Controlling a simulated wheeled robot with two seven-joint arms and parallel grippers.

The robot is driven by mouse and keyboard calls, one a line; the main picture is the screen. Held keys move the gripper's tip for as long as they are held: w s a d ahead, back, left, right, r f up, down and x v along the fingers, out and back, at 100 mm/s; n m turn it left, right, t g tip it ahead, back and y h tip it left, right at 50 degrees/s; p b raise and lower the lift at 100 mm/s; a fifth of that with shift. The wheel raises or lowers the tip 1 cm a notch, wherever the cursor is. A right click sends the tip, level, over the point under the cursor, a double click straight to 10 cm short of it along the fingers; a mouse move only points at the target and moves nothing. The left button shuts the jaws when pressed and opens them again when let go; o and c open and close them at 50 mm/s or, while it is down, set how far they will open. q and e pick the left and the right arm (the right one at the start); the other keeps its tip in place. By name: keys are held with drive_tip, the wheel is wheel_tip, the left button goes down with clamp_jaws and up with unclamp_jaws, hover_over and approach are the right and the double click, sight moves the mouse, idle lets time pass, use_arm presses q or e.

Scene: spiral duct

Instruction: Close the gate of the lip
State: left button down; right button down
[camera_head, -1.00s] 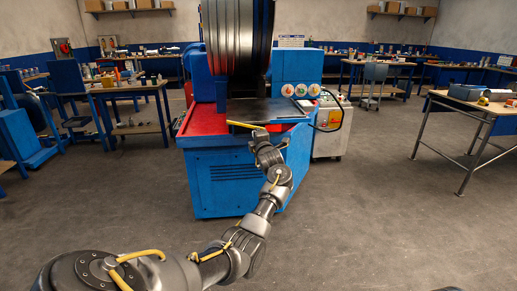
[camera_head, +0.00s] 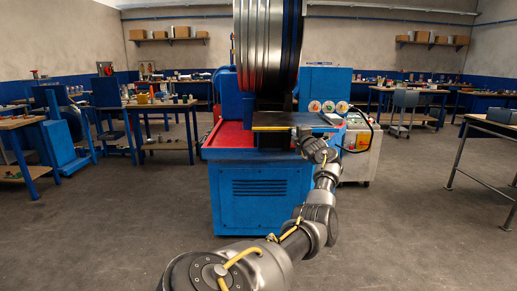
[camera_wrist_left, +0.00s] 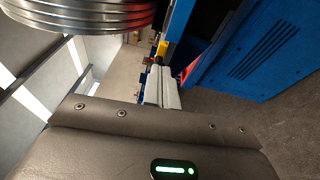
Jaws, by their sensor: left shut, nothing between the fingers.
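The blue spiral duct machine (camera_head: 262,200) stands ahead, with a large ribbed metal duct (camera_head: 268,45) above it. A dark flat plate (camera_head: 285,118) lies under the duct. A thin yellow-edged bar (camera_head: 269,128) runs level along its front; it may be the lip's gate, but I cannot tell whether it is closed. My left gripper (camera_head: 303,134) is shut and empty at the plate's front right, close to the bar's right end. Contact cannot be told. My right gripper is out of view.
A grey control cabinet (camera_head: 360,158) with a black cable stands against the machine's right side. Workbenches (camera_head: 160,108) stand to the left, and another table (camera_head: 492,125) stands at the right. The grey floor (camera_head: 130,235) in front is clear.

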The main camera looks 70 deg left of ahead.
use_arm(q)
drive_tip(key=shift+w+r, duration=0.1)
drive_tip(key=shift+r, duration=0.1)
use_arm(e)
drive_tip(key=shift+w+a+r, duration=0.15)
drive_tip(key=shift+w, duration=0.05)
use_arm(q)
drive_tip(key=shift+r, duration=0.1)
drive_tip(key=shift+d, duration=0.1)
